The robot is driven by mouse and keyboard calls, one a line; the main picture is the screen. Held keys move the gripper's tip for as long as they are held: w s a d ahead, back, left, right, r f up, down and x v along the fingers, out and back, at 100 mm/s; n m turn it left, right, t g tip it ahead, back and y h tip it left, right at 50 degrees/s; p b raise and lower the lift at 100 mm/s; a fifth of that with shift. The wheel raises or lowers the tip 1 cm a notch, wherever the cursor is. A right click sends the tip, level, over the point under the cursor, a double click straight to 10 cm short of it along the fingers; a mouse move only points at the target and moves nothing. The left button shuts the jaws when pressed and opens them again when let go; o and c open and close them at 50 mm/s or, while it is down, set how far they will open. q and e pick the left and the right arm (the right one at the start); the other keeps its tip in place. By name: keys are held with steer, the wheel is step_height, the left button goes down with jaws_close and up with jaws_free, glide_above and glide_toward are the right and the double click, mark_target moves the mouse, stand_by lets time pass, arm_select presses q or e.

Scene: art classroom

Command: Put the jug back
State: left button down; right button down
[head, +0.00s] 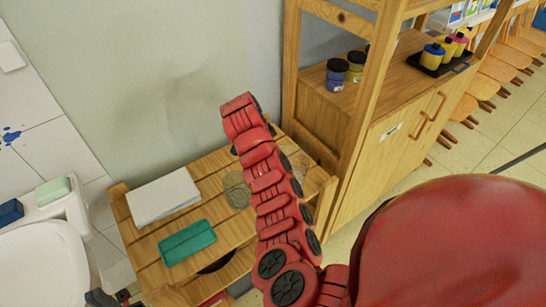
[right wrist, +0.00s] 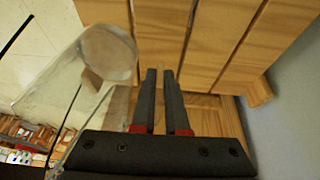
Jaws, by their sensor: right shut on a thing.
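The clear, see-through jug (right wrist: 62,88) is at the left of the right wrist view, tilted in the picture, its round end close to the fingers. My right gripper (right wrist: 163,75) is shut, its two dark fingers close together beside the jug. It holds the jug, but the exact grip is hard to see. In the head view my red right arm reaches over the slatted wooden table (head: 150,245) and hides its own gripper. A round greyish shape (head: 237,190) shows beside the arm; I cannot tell what it is. My left gripper (head: 102,298) is a dark, cut-off piece at the bottom left.
A white paper stack (head: 163,196) and a green flat box (head: 187,242) lie on the table. A wooden cabinet (head: 385,165) with dark-lidded jars (head: 337,75) and a black tray of pots (head: 440,62) stands right. A white sink (head: 42,265) is at left. A wall closes the back.

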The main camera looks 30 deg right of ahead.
steer(key=w+d+f, duration=0.1)
steer(key=w, duration=0.1)
steer(key=w+d+f, duration=0.1)
steer(key=w+f, duration=0.1)
steer(key=shift+d+f, duration=0.2)
steer(key=shift+f, duration=0.3)
steer(key=c, duration=0.9)
jaws_free()
steer(key=shift+w, duration=0.1)
steer(key=shift+r, duration=0.2)
steer(key=v, duration=1.2)
steer(key=shift+b, duration=0.35)
